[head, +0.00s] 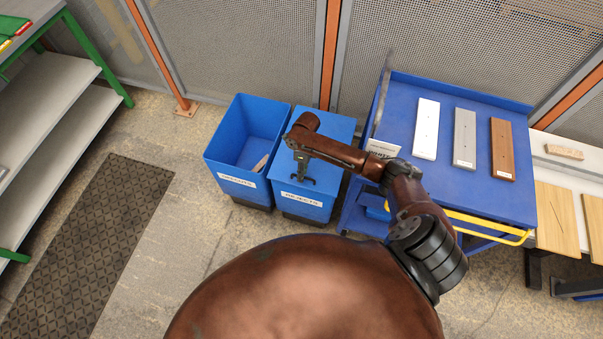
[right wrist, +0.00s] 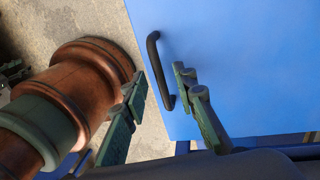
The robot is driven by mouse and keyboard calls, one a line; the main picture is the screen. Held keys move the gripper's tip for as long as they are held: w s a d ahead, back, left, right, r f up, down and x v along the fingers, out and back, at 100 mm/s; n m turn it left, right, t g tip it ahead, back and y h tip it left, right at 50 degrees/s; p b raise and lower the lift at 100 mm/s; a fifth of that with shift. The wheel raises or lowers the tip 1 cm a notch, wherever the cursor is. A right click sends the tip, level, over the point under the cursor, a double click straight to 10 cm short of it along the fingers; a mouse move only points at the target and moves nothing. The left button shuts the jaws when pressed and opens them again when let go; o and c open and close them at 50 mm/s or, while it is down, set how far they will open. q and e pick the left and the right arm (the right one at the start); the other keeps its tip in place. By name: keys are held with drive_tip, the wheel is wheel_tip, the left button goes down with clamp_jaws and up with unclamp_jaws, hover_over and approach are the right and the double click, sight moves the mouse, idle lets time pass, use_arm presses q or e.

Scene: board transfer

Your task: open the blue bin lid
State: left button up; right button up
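The blue bin with its flat lid (head: 338,130) down stands at the middle of the head view, with a white label on its front. The lid also fills much of the right wrist view (right wrist: 240,60), where its black bar handle (right wrist: 155,60) shows near one edge. My right gripper (head: 303,180) is over the lid's front part. In the right wrist view my right gripper (right wrist: 160,82) has its fingers apart, with the handle showing between them; I cannot tell whether they touch it.
An open blue bin (head: 211,157) stands directly left of the lidded one. A blue cart (head: 460,190) with white, grey and brown boards stands close on the right. A mesh fence (head: 250,50) runs behind. Floor to the left front is clear, with a dark mat (head: 95,240).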

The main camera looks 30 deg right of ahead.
drive_tip(key=shift+c, duration=0.3)
clamp_jaws()
idle(0.5)
